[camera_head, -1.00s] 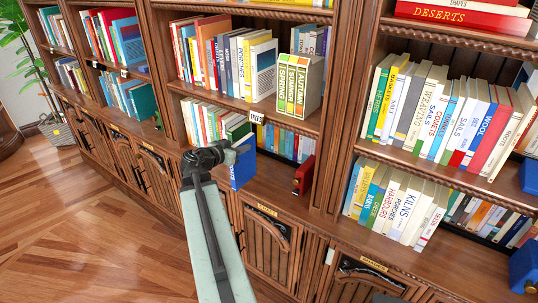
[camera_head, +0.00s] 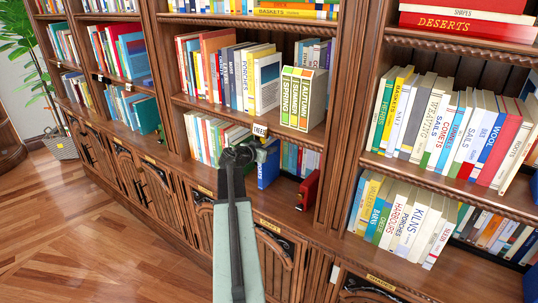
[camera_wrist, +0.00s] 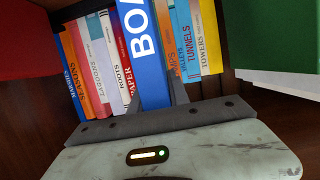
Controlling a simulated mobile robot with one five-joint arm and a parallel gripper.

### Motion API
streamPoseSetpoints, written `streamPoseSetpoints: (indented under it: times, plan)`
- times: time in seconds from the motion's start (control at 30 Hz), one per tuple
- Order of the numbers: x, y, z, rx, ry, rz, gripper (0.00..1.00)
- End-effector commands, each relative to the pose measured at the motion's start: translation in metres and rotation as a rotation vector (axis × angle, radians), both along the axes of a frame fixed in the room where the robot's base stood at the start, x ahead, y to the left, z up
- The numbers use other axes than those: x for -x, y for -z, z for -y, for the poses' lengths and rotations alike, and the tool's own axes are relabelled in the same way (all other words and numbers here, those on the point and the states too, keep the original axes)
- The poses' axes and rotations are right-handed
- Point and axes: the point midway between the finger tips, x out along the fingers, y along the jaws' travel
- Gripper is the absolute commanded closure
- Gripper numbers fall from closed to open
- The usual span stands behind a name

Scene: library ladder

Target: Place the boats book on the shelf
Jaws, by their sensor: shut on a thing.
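The boats book is blue with white letters, of which "BOA" (camera_wrist: 143,45) shows in the wrist view. In the head view the blue book (camera_head: 267,170) is upright at the lower shelf compartment, partly hidden by my arm. My gripper (camera_head: 258,148) is shut on it; in the wrist view dark fingers show at its lower end. Behind it stands a row of books (camera_wrist: 100,65) on the shelf (camera_head: 283,193), with spines such as "ROOTS", "PAPER", "TUNNELS" and "TOWERS". Whether the book is between these or in front of them, I cannot tell.
A red object (camera_head: 309,190) stands at the right on the same shelf. A green cover (camera_wrist: 280,38) is close on the right in the wrist view. A "TREES" label (camera_head: 260,130) hangs on the shelf edge above. Cabinet doors (camera_head: 275,250) are below.

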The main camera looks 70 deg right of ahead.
Motion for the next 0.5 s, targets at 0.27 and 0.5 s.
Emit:
streamPoseSetpoints:
  times: [0.27,0.5]
  plan:
    - [-0.0006,0.0073,-0.0004,0.001,-0.001,-0.001,1.00]
    - [-0.0011,0.0101,-0.0007,0.000,-0.001,0.000,0.56]
